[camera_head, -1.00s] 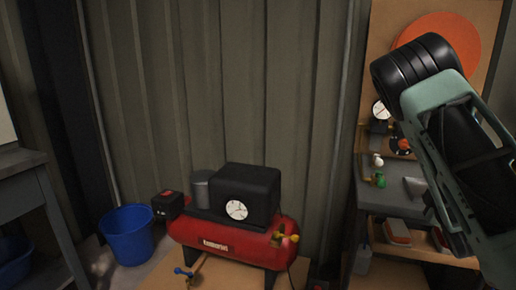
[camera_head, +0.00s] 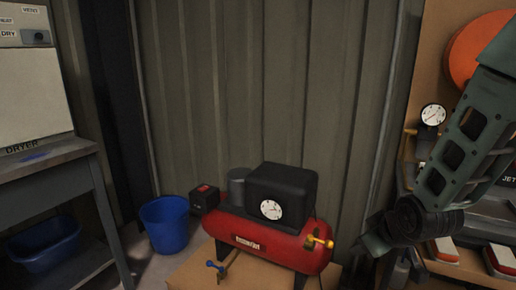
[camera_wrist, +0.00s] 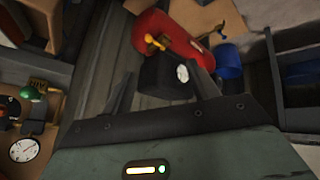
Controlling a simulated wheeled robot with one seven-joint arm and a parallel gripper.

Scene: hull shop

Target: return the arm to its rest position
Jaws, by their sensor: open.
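My arm (camera_head: 462,150) shows at the right of the head view. It runs from the upper right edge down to a black joint, with a green part beyond it pointing down and left. I cannot make out the fingers there. In the wrist view my gripper (camera_wrist: 160,68) has its two dark fingers spread apart, with nothing held between them. Beyond the fingers, and apart from them, are the black box and red tank of a compressor.
The red compressor (camera_head: 262,240) stands low at the centre by a corrugated wall (camera_head: 230,90). A blue bucket (camera_head: 165,226) is left of it. A grey bench (camera_head: 60,168) stands at the left. A gauge (camera_head: 432,114) and shelves are close to my arm at the right.

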